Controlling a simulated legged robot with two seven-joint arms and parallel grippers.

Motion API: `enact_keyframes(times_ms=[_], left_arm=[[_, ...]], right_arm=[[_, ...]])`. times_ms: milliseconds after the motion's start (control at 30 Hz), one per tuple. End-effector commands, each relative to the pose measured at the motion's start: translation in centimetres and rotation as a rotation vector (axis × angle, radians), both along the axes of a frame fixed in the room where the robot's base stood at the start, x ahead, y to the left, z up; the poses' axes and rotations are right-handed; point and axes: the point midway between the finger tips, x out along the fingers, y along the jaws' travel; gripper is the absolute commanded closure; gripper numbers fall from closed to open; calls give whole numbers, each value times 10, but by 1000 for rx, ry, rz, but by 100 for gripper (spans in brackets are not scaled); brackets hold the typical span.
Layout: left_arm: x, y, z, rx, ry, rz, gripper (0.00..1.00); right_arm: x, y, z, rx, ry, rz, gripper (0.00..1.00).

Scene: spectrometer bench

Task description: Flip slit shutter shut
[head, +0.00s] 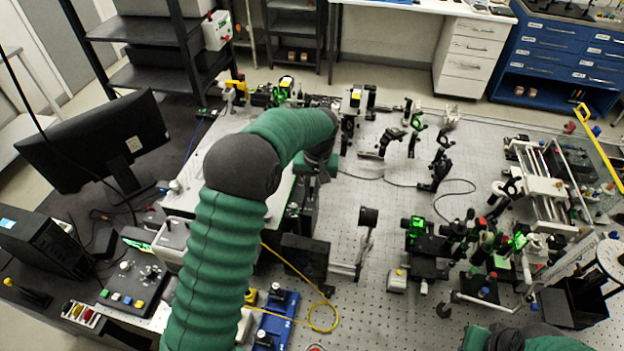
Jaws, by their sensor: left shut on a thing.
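My left arm reaches up from the bottom and bends over the white instrument box (215,139). My left gripper (318,170) points down at the box's right end, beside its dark end face (303,205). It is shut on a small part there, which I take to be the slit shutter. The jaws and wrist hide that part, so I cannot tell whether the shutter stands up or down. My right arm shows only as a green and dark piece at the bottom right edge; its gripper is out of view.
A yellow cable (322,318) loops near the blue mounts (277,318). Posts and optics crowd the perforated bench (365,310). A monitor (95,140) stands left.

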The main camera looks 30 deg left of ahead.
Motion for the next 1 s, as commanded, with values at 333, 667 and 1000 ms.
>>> enact_keyframes(times_ms=[333, 667, 1000], left_arm=[[2, -1, 0, 0, -8, -1, 72], [0, 0, 1, 0, -7, -1, 67], [-3, -8, 65, 0, -12, -1, 67]], right_arm=[[0, 0, -2, 0, 1, 0, 100], [0, 0, -2, 0, 0, 0, 100], [0, 0, -18, 0, 1, 0, 100]])
